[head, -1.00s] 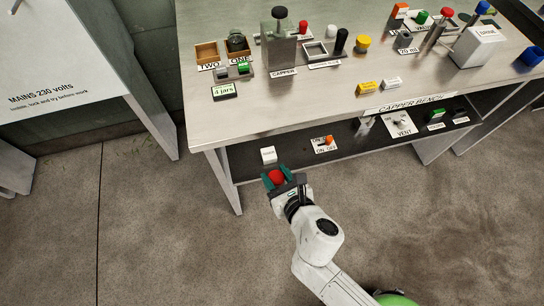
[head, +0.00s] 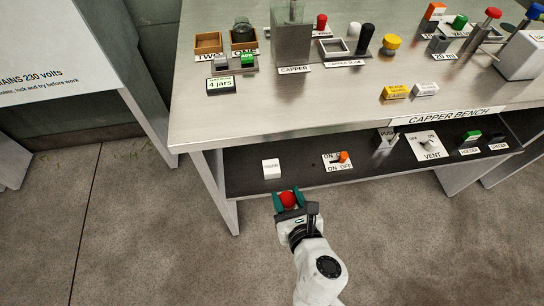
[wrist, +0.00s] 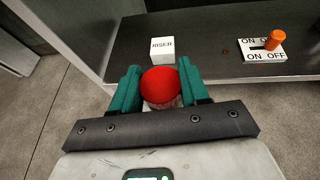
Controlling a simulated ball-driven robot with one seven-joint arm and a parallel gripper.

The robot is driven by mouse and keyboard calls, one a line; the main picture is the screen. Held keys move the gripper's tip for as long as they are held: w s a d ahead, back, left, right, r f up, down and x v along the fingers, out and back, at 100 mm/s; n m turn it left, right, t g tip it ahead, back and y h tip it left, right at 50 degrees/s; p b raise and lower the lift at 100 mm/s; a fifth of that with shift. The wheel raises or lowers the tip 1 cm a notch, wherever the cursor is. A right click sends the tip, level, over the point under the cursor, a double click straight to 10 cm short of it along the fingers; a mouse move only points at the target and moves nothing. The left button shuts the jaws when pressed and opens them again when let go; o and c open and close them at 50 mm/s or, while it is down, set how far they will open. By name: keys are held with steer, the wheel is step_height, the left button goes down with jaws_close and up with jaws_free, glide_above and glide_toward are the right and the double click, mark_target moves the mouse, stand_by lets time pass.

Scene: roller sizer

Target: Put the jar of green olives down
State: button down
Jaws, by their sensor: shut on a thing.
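My gripper (head: 288,198) is shut on the jar of green olives (head: 287,200), in front of the lower shelf's front edge. In the wrist view the jar's round red lid (wrist: 161,84) sits between the two teal fingers, with a little of its pale side showing below. The rest of the jar and the olives are hidden. The dark lower shelf (head: 380,165) lies just beyond the gripper. A white block marked RISER (head: 271,168) stands on it, just past the fingertips and apart from them.
An orange ON/OFF switch (head: 341,158) stands right of the riser on the shelf. The metal bench top (head: 290,110) overhangs above. On it, wooden box TWO (head: 208,43) is empty, and box ONE (head: 234,44) holds a dark round thing. Bare shelf lies between riser and switch.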

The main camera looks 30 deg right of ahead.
steer(key=w+d, duration=0.1)
steer(key=w, duration=0.3)
steer(key=w+d, duration=0.1)
steer(key=w, duration=0.9)
steer(key=shift+d, duration=0.4)
steer(key=shift+f+b, duration=0.65)
steer(key=shift+b, duration=0.05)
steer(key=shift+f, duration=0.1)
steer(key=c, duration=0.5)
jaws_free()
steer(key=shift+f, duration=0.15)
steer(key=shift+c, duration=0.2)
